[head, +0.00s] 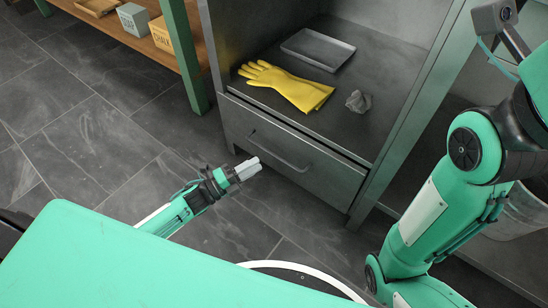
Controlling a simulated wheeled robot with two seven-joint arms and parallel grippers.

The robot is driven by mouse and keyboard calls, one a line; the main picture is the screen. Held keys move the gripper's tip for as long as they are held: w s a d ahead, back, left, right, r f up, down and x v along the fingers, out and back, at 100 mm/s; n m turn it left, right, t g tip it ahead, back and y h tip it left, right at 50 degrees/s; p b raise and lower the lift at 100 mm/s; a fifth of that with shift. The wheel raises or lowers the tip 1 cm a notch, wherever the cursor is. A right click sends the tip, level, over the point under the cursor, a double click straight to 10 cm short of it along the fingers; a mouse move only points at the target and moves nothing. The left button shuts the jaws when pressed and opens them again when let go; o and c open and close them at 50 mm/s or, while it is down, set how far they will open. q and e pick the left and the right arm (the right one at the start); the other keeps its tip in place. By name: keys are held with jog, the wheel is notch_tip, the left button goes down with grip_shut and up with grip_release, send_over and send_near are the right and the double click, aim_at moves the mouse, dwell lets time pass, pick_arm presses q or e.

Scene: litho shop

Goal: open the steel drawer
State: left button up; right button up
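The steel drawer (290,150) is a wide grey front low in a steel cabinet, below an open shelf. It looks shut, its front flush with the frame. A bar handle (280,153) runs across its front. My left gripper (248,168) is low in front of the drawer's left half, close to the handle's left end in the picture. Its pale fingers appear apart from the handle and hold nothing I can see. Their gap is not clear from this angle. My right arm shows at the right, but its gripper is out of view.
On the shelf above the drawer lie yellow gloves (286,86), a grey tray (318,48) and a crumpled grey rag (358,101). A green-legged wooden bench (188,56) with boxes stands at the left. A pale bucket (522,214) is at the right. The tiled floor at left is clear.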

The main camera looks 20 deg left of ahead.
aim_at(273, 154)
pick_arm(q)
jog(key=b+x, duration=0.2)
jog(key=x, duration=0.5)
jog(key=shift+w+d+b, duration=0.2)
jog(key=shift+w+b, duration=0.05)
jog(key=shift+b, duration=0.1)
jog(key=shift+c, duration=0.4)
grip_shut()
